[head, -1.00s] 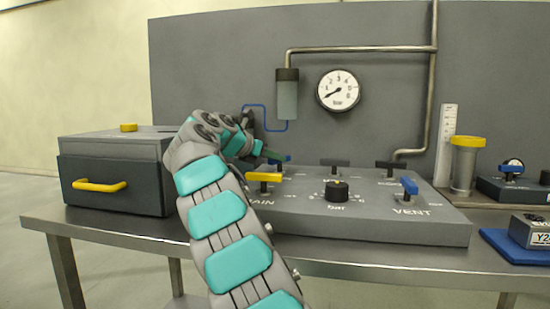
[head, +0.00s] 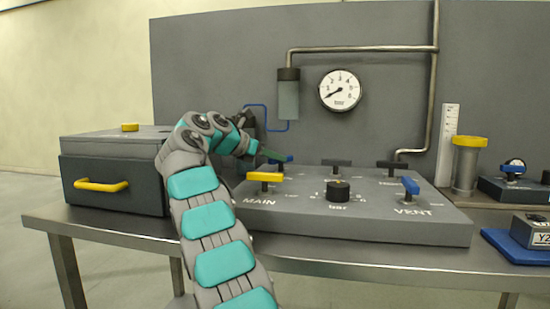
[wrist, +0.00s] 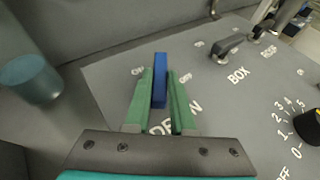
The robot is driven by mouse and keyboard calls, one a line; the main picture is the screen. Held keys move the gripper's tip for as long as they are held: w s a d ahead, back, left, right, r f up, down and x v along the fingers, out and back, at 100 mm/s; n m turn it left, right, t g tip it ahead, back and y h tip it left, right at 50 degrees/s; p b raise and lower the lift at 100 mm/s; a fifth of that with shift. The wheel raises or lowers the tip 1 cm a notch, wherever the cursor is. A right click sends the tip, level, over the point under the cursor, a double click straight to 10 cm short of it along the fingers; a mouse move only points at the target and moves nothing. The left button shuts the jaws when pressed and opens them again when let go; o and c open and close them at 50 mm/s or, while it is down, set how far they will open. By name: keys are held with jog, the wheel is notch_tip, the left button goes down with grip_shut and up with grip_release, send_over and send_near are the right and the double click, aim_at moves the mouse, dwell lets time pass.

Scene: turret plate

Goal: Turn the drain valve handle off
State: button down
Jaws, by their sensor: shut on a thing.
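The drain valve handle (wrist: 160,82) is a blue bar standing up from the grey panel in the wrist view, behind the partly covered DRAIN label. My gripper (wrist: 161,76) has its two green fingers on either side of the bar, shut on it. Small position marks lie left and right of the handle, too blurred to read surely. In the head view the blue handle (head: 289,158) shows only as a small tip beyond my gripper (head: 274,155). Its lower part is hidden there.
The panel (head: 350,228) also carries a yellow MAIN handle (head: 264,178), a black knob (head: 338,191), a blue VENT handle (head: 410,186) and dark handles (head: 336,163) at the back. A drawer box (head: 112,185) stands left of my arm. A gauge (head: 340,90) hangs on the back wall.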

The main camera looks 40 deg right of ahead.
jog(key=c, duration=0.8)
grip_release()
jog(key=shift+o, duration=0.2)
jog(key=shift+s+d+r, duration=0.1)
jog(key=shift+s+r, duration=0.05)
jog(key=shift+s+n+t, duration=0.15)
jog(key=shift+n+t, duration=0.85)
